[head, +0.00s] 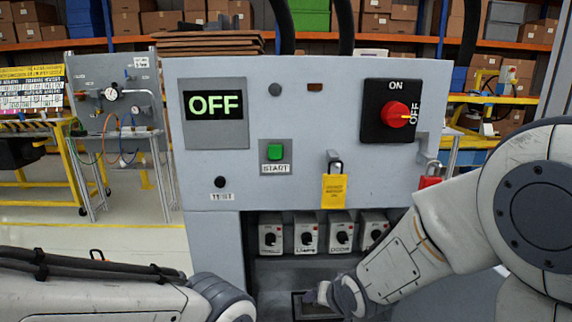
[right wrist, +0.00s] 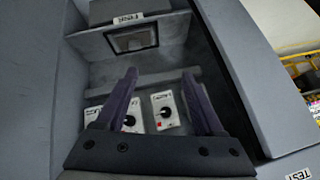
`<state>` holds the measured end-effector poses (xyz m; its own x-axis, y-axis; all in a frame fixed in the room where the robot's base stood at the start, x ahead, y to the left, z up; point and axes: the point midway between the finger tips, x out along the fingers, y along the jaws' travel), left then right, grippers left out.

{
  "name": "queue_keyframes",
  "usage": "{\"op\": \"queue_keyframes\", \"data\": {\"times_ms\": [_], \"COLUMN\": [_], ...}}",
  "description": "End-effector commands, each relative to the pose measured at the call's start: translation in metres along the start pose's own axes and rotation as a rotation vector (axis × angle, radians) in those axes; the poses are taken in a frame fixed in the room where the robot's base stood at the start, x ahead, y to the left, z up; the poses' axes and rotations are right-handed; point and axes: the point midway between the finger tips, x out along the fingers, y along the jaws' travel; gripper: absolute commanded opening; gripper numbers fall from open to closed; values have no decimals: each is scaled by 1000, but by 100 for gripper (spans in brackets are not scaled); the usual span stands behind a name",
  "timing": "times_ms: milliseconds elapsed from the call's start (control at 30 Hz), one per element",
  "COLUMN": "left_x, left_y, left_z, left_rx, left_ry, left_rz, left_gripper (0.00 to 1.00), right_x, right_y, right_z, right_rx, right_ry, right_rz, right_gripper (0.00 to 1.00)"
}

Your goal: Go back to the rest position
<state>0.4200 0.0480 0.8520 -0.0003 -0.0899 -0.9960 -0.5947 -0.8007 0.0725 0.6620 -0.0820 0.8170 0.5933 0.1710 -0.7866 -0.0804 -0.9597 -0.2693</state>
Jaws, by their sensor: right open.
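The grey dashboard module (head: 300,190) stands in front of me. Its display (head: 214,105) reads OFF, and the red rotary switch (head: 396,115) is on a black plate at the upper right. My right gripper (head: 314,296) is low in front of the module's lower recess, mostly hidden behind its own wrist. In the right wrist view its two fingers (right wrist: 162,95) are apart with nothing between them, and the recess lies beyond them. My left arm enters at the lower left; its gripper is not visible.
Several knob boxes (head: 306,236) stand in a row in the recess, above a dark framed panel (right wrist: 133,38). A green START button (head: 275,152), a yellow tag on a padlock (head: 334,190) and a red padlock (head: 430,181) are on the front.

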Motion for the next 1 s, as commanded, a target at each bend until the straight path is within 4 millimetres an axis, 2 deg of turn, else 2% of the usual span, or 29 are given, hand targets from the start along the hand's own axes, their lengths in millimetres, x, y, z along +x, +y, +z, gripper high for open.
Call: {"op": "queue_keyframes", "data": {"times_ms": [33,200,300,500,533,600,767,1000], "left_x": [0,0,0,0,-6,-30,-67,-137], "left_y": [0,0,0,0,0,2,5,10], "left_z": [0,0,0,0,0,-2,-4,-7], "left_rx": [0,0,0,0,0,0,0,0], "left_ry": [0,0,0,0,-1,0,1,0], "left_rz": [0,0,0,0,0,0,0,0], "left_gripper": [0,0,0,0,0,0,0,0], "right_x": [-19,-74,-105,-165,-175,-191,-219,-274], "right_y": [-15,-32,-33,-25,-25,-31,-41,-60], "right_z": [21,92,126,181,182,166,145,106], "right_rx": [-96,-370,-505,-749,-772,-757,-753,-751], "right_ry": [-70,-314,-434,-646,-667,-662,-661,-660], "right_rz": [2,10,-5,-59,-65,-57,-55,-54], "right_gripper": [70,70,70,70,70,70,70,70]}}
